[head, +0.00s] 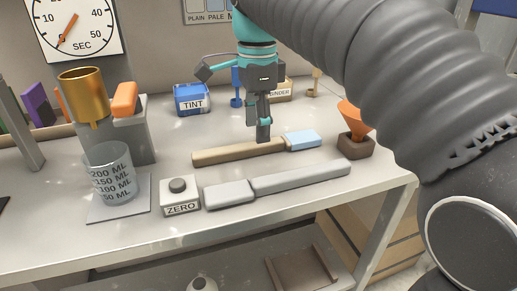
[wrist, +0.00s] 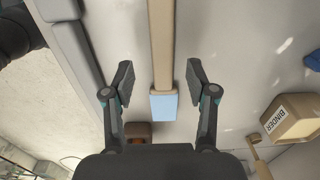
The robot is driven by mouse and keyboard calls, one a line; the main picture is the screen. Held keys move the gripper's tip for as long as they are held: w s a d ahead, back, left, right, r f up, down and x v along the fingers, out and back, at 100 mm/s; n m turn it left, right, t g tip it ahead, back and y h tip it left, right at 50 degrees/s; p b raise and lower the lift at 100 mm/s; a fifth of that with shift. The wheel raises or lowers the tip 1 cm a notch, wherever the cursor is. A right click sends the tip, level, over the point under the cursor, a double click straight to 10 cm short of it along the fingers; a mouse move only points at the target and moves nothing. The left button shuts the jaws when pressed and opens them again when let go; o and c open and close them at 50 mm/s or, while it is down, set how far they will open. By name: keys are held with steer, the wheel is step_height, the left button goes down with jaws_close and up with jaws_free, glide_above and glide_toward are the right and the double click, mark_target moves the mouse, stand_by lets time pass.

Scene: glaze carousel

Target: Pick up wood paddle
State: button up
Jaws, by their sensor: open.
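The wood paddle is a long tan bar (head: 232,154) with a light blue end, lying flat on the bench in the head view. In the wrist view its tan shaft (wrist: 161,45) runs down the middle to the blue end (wrist: 163,107). My gripper (head: 263,134) points down over the paddle near its blue end. In the wrist view my gripper (wrist: 160,78) is open, with one finger on each side of the paddle and gaps to both. Nothing is held. The exact height of the fingertips above the bench is hard to tell.
A grey metal bar tool (head: 300,178) lies parallel in front of the paddle, by the ZERO button box (head: 180,197). An orange funnel in a brown block (head: 356,145) stands right of the blue end. TINT (head: 192,101) and BINDER (wrist: 292,119) boxes stand behind. A beaker (head: 110,175) stands left.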

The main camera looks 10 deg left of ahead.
mark_target(258, 148)
steer(key=f, duration=0.4)
steer(key=shift+w+f+b, duration=0.15)
steer(key=shift+w+b, duration=0.05)
steer(key=shift+b, duration=0.1)
jaws_close()
